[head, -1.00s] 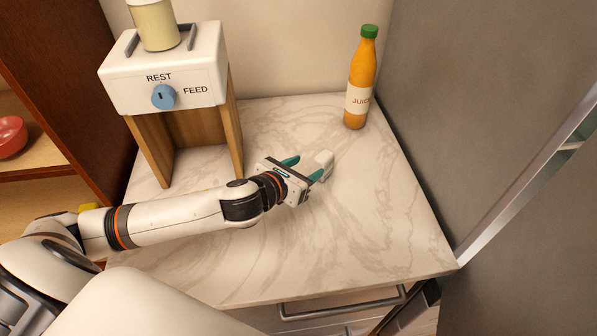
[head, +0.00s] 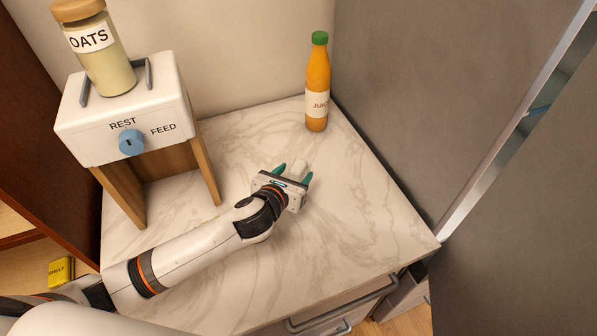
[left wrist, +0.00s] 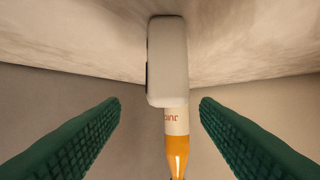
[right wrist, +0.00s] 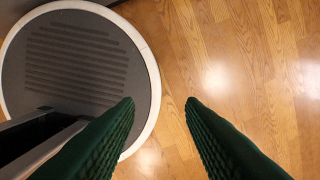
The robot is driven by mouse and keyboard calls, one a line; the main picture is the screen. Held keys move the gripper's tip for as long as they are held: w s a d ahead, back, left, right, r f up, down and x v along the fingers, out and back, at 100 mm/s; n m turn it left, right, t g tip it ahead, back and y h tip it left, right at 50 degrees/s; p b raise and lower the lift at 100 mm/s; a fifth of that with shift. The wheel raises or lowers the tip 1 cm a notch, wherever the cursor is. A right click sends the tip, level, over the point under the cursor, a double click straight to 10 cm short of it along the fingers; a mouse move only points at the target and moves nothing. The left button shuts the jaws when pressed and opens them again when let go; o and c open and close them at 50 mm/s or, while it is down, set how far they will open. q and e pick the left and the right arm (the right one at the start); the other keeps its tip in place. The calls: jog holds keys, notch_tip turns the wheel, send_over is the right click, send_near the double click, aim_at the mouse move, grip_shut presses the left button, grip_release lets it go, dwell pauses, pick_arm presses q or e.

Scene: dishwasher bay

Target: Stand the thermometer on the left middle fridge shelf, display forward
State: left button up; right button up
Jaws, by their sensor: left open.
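The thermometer (head: 299,166) is a small white rounded block standing on the marble counter. In the left wrist view the thermometer (left wrist: 168,62) shows a plain pale side, with a dark strip along its left edge. Its display face is not clearly visible. My left gripper (head: 294,173) is open just in front of it, its green fingers on either side and apart from it. My right gripper (right wrist: 159,102) is open and empty above the wooden floor. The fridge shelf is not visible; tall grey panels (head: 420,80) with a bright metal edge stand at the right.
An orange juice bottle (head: 317,85) stands behind the thermometer. A white dispenser (head: 125,105) with an oats jar (head: 100,52) is at the left on wooden legs. The marble counter (head: 350,215) is clear at right. A drawer handle (head: 340,308) sticks out below its front edge.

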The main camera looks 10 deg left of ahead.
aim_at(295, 170)
pick_arm(q)
jog(key=shift+w+f, duration=0.15)
jog(key=shift+w, duration=0.35)
jog(key=shift+w+a+f, duration=0.15)
jog(key=shift+w+a, duration=0.05)
jog(key=shift+p+x, duration=0.5)
jog(key=shift+x, duration=1.7)
jog(key=shift+w+d+f, duration=0.1)
jog(key=shift+w+f, duration=0.15)
jog(key=shift+w, duration=0.05)
jog(key=shift+c, duration=1)
jog(key=c, duration=1)
pick_arm(e)
jog(key=shift+a+r, duration=0.3)
jog(key=shift+r, duration=0.5)
pick_arm(q)
jog(key=shift+r, duration=0.15)
